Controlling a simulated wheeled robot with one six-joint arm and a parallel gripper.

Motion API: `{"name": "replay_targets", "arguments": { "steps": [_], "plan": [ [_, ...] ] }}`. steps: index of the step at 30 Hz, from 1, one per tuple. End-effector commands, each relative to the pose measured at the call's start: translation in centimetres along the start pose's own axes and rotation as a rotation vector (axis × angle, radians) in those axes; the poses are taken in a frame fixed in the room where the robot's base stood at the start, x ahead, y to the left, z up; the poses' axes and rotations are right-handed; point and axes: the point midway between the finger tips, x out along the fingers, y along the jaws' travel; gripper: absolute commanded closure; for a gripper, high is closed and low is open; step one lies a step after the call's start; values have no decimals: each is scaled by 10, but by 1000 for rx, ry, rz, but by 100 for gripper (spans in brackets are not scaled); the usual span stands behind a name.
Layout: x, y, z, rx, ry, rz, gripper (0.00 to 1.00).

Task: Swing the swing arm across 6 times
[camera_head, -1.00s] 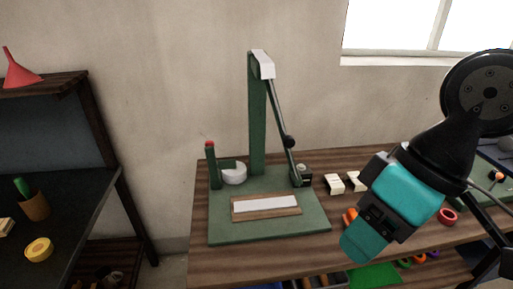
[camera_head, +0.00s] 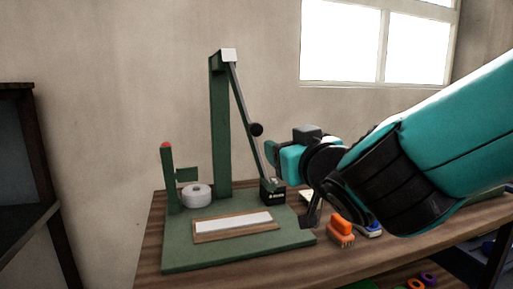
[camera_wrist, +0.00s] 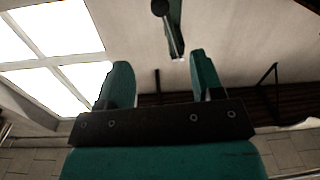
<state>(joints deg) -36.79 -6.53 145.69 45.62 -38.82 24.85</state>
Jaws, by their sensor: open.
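The swing arm (camera_head: 240,98) is a thin dark rod that hangs from the white-capped top of a green post (camera_head: 221,135). It slants down to the right, with a round black knob (camera_head: 257,130) partway along and its lower end by a small black block (camera_head: 272,192). My gripper (camera_head: 275,158) is just right of the rod's lower part; whether it touches is not clear. In the wrist view my gripper (camera_wrist: 160,85) has its two teal fingers apart with nothing between them. The rod and knob (camera_wrist: 166,12) show ahead, beyond the fingertips.
The green base (camera_head: 185,257) carries a white strip in a wooden frame (camera_head: 235,226), a white round piece (camera_head: 196,196) and a red-tipped post (camera_head: 167,175) at left. An orange object (camera_head: 341,230) lies on the wooden table right of the base. A dark shelf stands at far left.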

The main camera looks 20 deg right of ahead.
Motion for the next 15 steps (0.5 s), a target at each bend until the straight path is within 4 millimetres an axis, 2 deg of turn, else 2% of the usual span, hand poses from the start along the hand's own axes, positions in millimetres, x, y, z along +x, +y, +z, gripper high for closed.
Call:
{"name": "replay_targets", "arguments": {
  "steps": [5,15],
  "plan": [
    [13,1,-8,-6,2,4,39],
    [44,4,-8,-3,-2,18,39]
  ]
}}
